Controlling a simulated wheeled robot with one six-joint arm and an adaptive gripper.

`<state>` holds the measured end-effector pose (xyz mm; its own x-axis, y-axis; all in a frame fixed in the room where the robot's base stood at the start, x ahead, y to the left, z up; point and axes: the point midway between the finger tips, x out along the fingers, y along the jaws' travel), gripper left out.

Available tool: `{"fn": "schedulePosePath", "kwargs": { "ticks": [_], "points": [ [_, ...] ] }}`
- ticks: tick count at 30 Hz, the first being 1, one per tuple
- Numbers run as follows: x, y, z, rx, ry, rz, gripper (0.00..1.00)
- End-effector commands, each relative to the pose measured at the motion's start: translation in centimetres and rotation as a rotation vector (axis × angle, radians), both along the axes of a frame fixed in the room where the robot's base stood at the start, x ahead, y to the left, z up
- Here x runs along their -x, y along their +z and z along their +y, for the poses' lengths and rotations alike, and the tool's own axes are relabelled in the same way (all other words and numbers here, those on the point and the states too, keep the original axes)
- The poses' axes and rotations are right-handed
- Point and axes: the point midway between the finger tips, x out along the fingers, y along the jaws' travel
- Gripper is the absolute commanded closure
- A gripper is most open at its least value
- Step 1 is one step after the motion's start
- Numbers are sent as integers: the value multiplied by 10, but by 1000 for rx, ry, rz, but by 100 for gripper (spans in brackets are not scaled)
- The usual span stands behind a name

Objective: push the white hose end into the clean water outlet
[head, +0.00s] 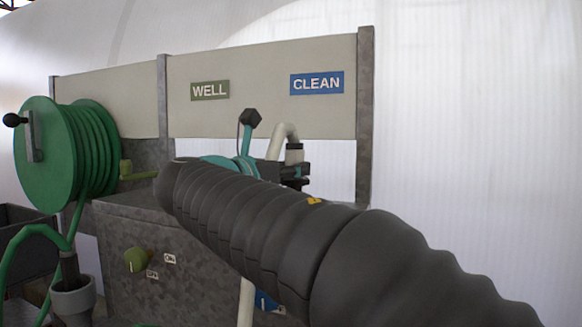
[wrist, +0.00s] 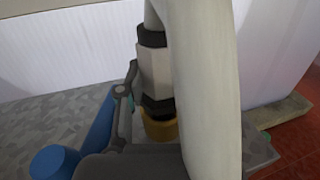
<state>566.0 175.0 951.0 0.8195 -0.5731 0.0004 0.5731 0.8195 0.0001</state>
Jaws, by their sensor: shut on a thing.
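The white hose (head: 284,131) arches down to its end, a pale collar (head: 294,153) below the CLEAN sign. My gripper (head: 294,170) is shut on this hose end; my arm hides much of what is below. In the wrist view the white hose (wrist: 207,90) crosses close in front, and the pale collar (wrist: 154,68) stands roughly upright with black rings above and below. Directly under its lower black ring is a brass-coloured outlet (wrist: 161,128). The two look in line and close or touching; I cannot tell how far the end is inside.
A blue pipe (wrist: 95,138) and a blue round part (wrist: 53,162) are left of the outlet. A green hose reel (head: 62,150) stands at the left, above a grey cup-like holder (head: 74,299). The WELL sign (head: 210,90) and CLEAN sign (head: 317,83) are on the back panel.

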Motion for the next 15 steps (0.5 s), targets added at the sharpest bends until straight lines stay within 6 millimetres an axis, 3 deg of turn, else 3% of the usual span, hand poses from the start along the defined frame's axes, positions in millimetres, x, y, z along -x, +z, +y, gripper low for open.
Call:
{"fn": "schedulePosePath", "kwargs": {
  "ticks": [15],
  "points": [
    [0,-15,0,1,0,-1,100]
  ]
}}
